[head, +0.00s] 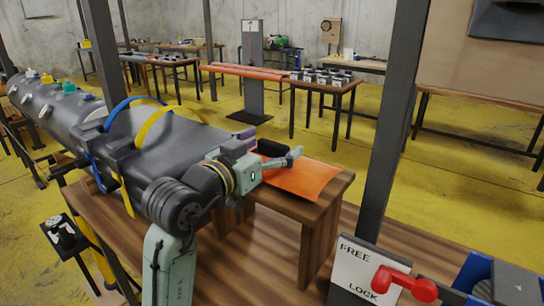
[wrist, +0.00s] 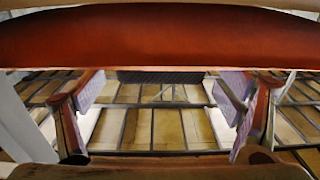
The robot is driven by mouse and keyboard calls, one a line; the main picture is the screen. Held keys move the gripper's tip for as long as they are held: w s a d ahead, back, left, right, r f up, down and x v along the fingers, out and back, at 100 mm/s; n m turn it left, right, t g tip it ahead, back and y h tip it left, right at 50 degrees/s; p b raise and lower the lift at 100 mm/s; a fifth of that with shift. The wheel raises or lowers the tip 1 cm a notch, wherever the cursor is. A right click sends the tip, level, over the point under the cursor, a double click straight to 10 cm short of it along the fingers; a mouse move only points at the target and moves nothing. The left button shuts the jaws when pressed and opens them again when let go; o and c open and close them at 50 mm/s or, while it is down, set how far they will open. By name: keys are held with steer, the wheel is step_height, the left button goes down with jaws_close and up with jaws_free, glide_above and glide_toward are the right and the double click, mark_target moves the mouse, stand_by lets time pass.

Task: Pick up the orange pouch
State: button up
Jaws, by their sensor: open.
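The orange pouch (head: 308,181) lies on a small wooden stand in the head view. Its near left part is hidden behind my gripper (head: 270,150), which is open at the pouch's left end. A dark block (head: 272,148) shows between the fingers; I cannot tell whether it belongs to the pouch. In the wrist view my gripper (wrist: 165,95) has its two fingers wide apart, with nothing held between them. A broad red-orange band (wrist: 160,42), which looks like the pouch, fills the top of that view. I cannot tell whether a finger touches it.
The wooden stand (head: 330,195) rises from a larger wooden table (head: 250,255). A grey inflatable boat tube (head: 70,115) with blue and yellow straps lies at left. A dark post (head: 392,120) stands right of the stand. A FREE/LOCK sign (head: 355,268) with a red lever (head: 405,285) is at lower right.

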steer(key=shift+w+d, duration=0.1)
steer(key=shift+w, duration=0.05)
steer(key=shift+c, duration=0.5)
steer(key=c, duration=1.3)
steer(key=shift+c, duration=0.5)
steer(key=shift+r, duration=0.15)
